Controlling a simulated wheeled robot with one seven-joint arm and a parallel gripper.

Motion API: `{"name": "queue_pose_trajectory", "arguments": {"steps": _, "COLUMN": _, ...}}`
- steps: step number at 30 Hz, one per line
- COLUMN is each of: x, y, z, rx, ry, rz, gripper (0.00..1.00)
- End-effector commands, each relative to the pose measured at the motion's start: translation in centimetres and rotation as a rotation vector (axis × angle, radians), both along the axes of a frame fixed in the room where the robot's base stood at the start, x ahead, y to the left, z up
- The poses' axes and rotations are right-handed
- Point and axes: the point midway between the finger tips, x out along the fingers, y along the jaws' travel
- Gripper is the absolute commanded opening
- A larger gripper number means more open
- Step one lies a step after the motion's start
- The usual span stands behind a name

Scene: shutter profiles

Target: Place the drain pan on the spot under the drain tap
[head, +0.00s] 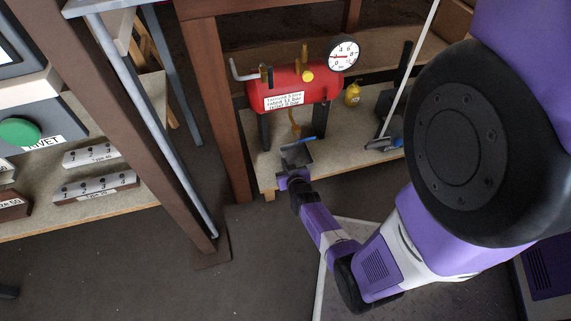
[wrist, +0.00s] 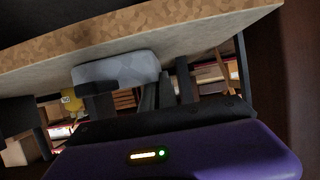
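The red tank (head: 295,86) stands on dark legs on a low shelf. A yellow-brown drain tap (head: 294,124) hangs under its middle. My gripper (head: 296,165) is at the shelf's front edge, below and in front of the tap. A dark, flat shape with a thin blue edge (head: 298,141) lies at its tips; it may be the drain pan, but I cannot tell it clearly from my fingers. In the wrist view a grey-blue rounded block (wrist: 118,68) shows beyond my dark fingers (wrist: 142,92), which stand apart. Whether they grip it is unclear. The target spot is hidden.
The low shelf (head: 262,165) also bears a small yellow object (head: 352,94) and a dark brush-like tool (head: 382,143) on the right. A brown post (head: 216,105) stands left of the tank. The tank's legs flank the tap. A pressure gauge (head: 344,54) tops the right end.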

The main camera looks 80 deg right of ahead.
Motion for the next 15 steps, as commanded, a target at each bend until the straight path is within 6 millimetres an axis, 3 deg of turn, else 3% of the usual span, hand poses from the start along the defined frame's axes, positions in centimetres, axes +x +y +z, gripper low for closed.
{"name": "queue_pose_trajectory", "arguments": {"steps": 2, "x": 0.00, "y": -0.04, "z": -0.31, "rx": -0.001, "ry": 0.000, "rz": 0.000, "gripper": 0.00}}
{"name": "queue_pose_trajectory", "arguments": {"steps": 6, "x": -0.03, "y": 0.01, "z": -0.23, "rx": 0.000, "ry": 0.000, "rz": 0.000, "gripper": 0.24}}
{"name": "queue_pose_trajectory", "arguments": {"steps": 15, "x": -0.02, "y": 0.02, "z": -0.15, "rx": 0.000, "ry": 0.000, "rz": 0.000, "gripper": 0.24}}
